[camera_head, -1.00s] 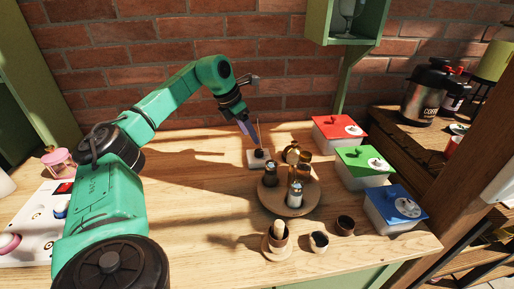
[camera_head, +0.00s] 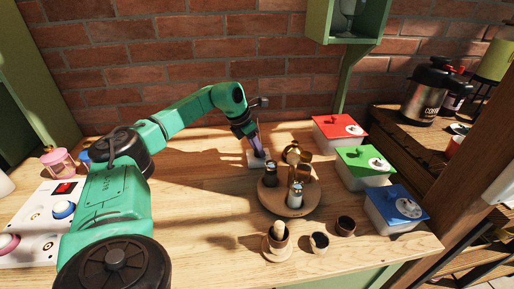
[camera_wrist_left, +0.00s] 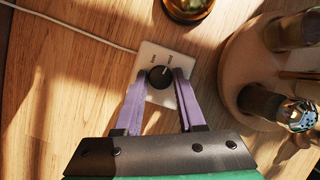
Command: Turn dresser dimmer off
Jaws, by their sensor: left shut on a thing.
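The dimmer is a small white plate with a round black knob (camera_wrist_left: 160,77), lying on the wooden table. In the left wrist view its white base (camera_wrist_left: 150,54) shows small printed marks above the knob, and a white cord runs off to the upper left. My left gripper (camera_wrist_left: 161,82) has its two purple fingers on either side of the knob and is shut on it. In the head view the left gripper (camera_head: 258,153) comes down over the dimmer base (camera_head: 253,163), and the fingers partly hide the knob. My right gripper is not in view.
A round wooden tray (camera_head: 288,210) with bottles and jars stands close to the right of the dimmer. White boxes with red (camera_head: 338,122), green (camera_head: 365,156) and blue (camera_head: 400,200) lids stand farther right. A brick wall is behind. A white panel with buttons (camera_head: 35,222) is at left.

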